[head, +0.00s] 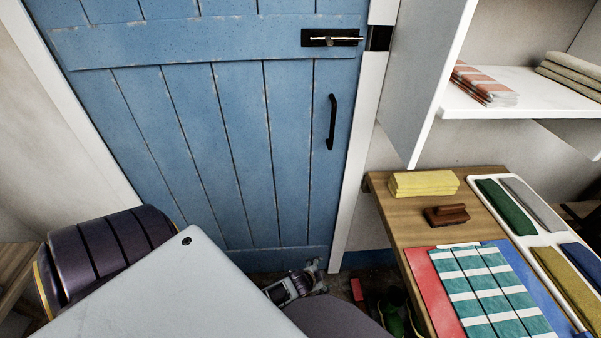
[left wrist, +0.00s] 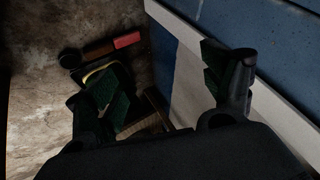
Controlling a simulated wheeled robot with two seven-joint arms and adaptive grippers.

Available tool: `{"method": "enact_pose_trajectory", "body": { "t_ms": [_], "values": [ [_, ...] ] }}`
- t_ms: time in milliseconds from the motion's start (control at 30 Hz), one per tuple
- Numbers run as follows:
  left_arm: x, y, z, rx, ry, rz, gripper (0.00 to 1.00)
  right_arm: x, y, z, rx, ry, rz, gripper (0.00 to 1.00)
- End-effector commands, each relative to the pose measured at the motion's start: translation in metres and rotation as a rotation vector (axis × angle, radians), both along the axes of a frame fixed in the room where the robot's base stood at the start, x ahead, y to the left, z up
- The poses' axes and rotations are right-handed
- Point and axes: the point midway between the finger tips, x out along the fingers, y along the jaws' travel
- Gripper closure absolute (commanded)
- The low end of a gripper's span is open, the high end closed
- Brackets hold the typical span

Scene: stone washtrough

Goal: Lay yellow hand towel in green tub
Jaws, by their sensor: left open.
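The yellow hand towel (head: 423,184) lies folded at the far left end of the wooden bench, in the head view. I cannot make out a green tub in either view. My left gripper (head: 298,284) is low in front of the blue door, left of the bench and well apart from the towel. In the left wrist view its two fingers (left wrist: 158,82) are spread, with green pads and nothing between them. The lower part of the left gripper is partly hidden by my own arm in the head view. My right gripper is not in view.
The wooden bench (head: 404,221) holds a brown brush (head: 446,215), a teal striped cloth (head: 490,290) and a white divided tray (head: 535,240) of rolled cloths. A shelf (head: 535,90) with folded towels is above. The blue door (head: 215,130) is close behind my left gripper.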

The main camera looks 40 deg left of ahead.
Motion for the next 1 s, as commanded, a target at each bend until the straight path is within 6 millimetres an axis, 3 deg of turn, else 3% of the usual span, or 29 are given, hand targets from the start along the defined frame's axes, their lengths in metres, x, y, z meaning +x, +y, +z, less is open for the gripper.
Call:
{"method": "enact_pose_trajectory", "body": {
  "t_ms": [33, 200, 433, 600, 1000],
  "values": [
    [-0.019, -0.004, -0.018, -0.035, 0.056, 0.041, 0.18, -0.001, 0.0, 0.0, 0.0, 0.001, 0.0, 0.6],
    [-0.084, -0.021, -0.07, -0.145, 0.243, 0.192, 0.18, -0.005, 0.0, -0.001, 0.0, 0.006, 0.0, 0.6],
    [-0.15, -0.041, -0.11, -0.238, 0.424, 0.345, 0.18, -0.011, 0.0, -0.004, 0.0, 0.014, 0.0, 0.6],
    [-0.167, -0.047, -0.118, -0.257, 0.469, 0.383, 0.18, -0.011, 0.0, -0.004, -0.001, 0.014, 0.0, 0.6],
    [-0.167, -0.046, -0.118, -0.256, 0.468, 0.382, 0.14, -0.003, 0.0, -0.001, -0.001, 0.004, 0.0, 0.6]
  ]
}}
